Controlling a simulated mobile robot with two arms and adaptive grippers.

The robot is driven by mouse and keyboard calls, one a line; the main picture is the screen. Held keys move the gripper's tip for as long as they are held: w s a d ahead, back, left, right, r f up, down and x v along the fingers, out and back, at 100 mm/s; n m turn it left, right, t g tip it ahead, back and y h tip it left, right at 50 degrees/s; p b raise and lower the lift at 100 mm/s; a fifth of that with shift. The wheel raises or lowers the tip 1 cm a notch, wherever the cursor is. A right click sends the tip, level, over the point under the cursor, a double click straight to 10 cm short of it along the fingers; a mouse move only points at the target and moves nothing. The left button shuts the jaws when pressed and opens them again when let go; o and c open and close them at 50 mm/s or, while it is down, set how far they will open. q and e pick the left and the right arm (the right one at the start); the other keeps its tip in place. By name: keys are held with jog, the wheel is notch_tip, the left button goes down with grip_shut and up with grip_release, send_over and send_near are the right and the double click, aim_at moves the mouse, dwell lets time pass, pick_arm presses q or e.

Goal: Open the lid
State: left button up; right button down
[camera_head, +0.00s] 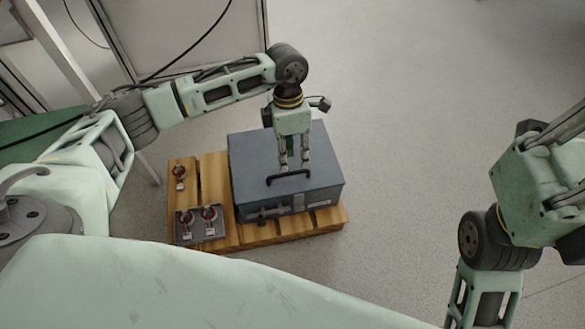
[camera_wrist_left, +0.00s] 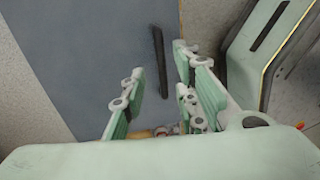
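A dark grey box with a flat lid (camera_head: 250,162) stands on a wooden pallet-like base. A black bar handle (camera_head: 289,178) is on the lid near its front edge. The lid lies flat and looks shut. My left gripper (camera_head: 294,167) points down over the lid, just behind or above the handle. In the left wrist view its two fingers are apart, and the handle (camera_wrist_left: 159,62) shows beyond the gap between them. I cannot tell whether the fingers touch it. My right arm is at the right edge, its gripper out of view.
The wooden base (camera_head: 215,165) extends left of the box. It carries a grey plate (camera_head: 190,237) with two copper-red ring parts, and a similar ring part (camera_head: 180,172) lies behind it. Open floor (camera_head: 410,150) lies right of the box.

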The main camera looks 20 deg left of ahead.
pick_arm(q)
jog(key=b, duration=0.1)
send_over(292, 177)
notch_tip(292, 177, down, 4)
jog(key=shift+d+f, duration=0.1)
jog(key=shift+c, duration=0.7)
grip_shut()
